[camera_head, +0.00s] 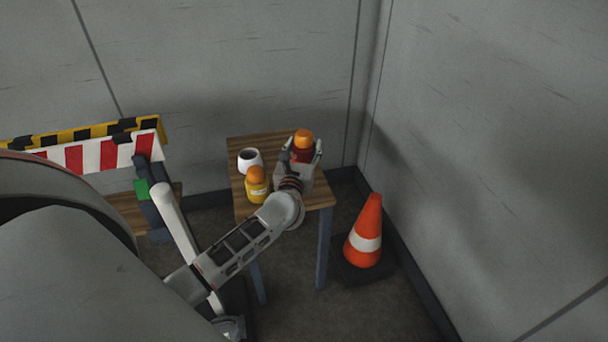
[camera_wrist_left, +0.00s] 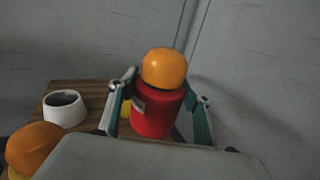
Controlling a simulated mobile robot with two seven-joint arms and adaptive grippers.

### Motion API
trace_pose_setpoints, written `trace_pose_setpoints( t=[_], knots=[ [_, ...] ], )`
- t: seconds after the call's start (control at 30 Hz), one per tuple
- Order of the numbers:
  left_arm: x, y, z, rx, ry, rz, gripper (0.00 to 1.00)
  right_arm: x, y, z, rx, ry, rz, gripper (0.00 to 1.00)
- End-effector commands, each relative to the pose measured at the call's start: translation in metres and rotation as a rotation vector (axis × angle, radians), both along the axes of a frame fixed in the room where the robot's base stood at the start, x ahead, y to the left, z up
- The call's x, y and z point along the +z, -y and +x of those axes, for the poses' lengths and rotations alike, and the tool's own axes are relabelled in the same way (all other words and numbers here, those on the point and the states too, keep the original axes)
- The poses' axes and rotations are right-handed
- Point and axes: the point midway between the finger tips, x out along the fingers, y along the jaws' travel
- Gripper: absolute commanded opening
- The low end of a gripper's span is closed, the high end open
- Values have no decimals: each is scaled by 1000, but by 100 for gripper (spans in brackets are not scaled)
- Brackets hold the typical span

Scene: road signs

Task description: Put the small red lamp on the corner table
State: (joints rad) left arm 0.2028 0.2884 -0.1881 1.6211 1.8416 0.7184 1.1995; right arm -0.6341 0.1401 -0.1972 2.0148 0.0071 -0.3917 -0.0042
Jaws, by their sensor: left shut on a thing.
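The small red lamp (camera_wrist_left: 154,112) has a red body and an orange dome, and it stands upright between my left gripper's fingers. My left gripper (camera_wrist_left: 160,108) is shut on its red body. In the head view the lamp's orange dome (camera_head: 303,139) shows over the right part of the wooden corner table (camera_head: 240,147), with the left gripper (camera_head: 302,154) around it. I cannot tell whether the lamp's base touches the table top. The table also shows in the left wrist view (camera_wrist_left: 88,92). My right gripper is not in view.
A white cup (camera_head: 249,160) with dark contents and a yellow lamp with an orange dome (camera_head: 257,186) stand on the table's left part. An orange cone (camera_head: 367,235) stands on the floor to the right. Striped barriers (camera_head: 90,150) are at the left. Walls close off the corner behind.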

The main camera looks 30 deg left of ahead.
Motion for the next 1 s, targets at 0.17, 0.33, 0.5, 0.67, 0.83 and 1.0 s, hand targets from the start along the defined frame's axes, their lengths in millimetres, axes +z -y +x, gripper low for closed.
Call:
trace_pose_setpoints(
  t=[0.17,0.33,0.5,0.67,0.83,1.0],
  knots=[
    [-46,0,-1,0,-7,1,20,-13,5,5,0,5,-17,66],
    [-58,0,0,-1,0,0,20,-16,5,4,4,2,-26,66],
    [-76,0,0,-1,-3,0,20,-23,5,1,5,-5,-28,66],
    [-99,0,-1,0,-4,0,20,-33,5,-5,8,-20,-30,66],
    [-100,0,1,0,3,0,20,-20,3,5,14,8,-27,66],
    [-98,0,1,0,4,0,20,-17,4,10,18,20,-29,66]
  ],
)
